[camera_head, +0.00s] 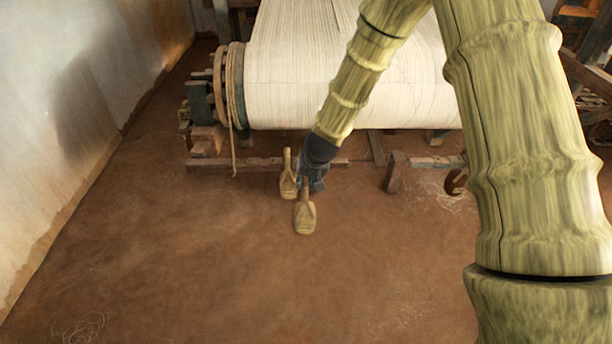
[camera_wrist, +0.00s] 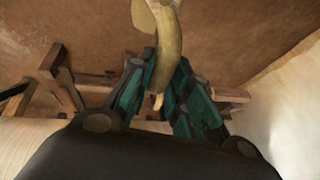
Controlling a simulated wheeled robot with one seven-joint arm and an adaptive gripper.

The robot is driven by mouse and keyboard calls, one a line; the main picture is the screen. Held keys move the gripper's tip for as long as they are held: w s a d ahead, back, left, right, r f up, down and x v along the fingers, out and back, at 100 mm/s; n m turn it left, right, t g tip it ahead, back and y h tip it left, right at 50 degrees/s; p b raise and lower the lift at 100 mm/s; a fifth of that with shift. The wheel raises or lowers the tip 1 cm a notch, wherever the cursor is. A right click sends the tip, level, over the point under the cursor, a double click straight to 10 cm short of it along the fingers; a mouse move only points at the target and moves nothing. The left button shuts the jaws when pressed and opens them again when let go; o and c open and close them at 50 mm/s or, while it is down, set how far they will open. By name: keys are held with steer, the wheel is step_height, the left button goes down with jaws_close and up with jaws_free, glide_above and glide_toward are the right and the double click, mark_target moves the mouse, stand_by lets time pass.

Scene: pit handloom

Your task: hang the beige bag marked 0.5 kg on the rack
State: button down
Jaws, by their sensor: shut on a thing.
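My gripper (camera_head: 312,184) is low in front of the loom, shut on a beige bag (camera_head: 305,218). The bag has a narrow neck and a wider body, and hangs just in front of the fingers. A similar beige bag (camera_head: 288,184) is just left of my gripper; I cannot tell what supports it. In the wrist view, the teal fingers of my gripper (camera_wrist: 166,72) are on both sides of a beige bag's neck (camera_wrist: 168,50). The bag's body is cut by the top edge. No weight mark is readable, and I cannot make out a rack for certain.
A low wooden rail (camera_head: 250,163) runs behind the bags. The loom's large roll of white cloth (camera_head: 290,85) is above and behind it. A rope (camera_head: 233,130) hangs at the roll's left end. A pale wall (camera_head: 60,110) bounds the left. The front earth floor (camera_head: 210,270) is clear.

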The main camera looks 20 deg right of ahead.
mark_target(306, 194)
steer(key=shift+s+a+r, duration=0.15)
steer(key=shift+s+a, duration=0.15)
steer(key=shift+s, duration=0.75)
steer(key=shift+s+a+r, duration=0.1)
steer(key=shift+s+a, duration=0.2)
steer(key=shift+s, duration=0.75)
steer(key=shift+s+a+r, duration=0.15)
steer(key=shift+s+a, duration=0.15)
steer(key=shift+s, duration=0.75)
steer(key=shift+s, duration=0.1)
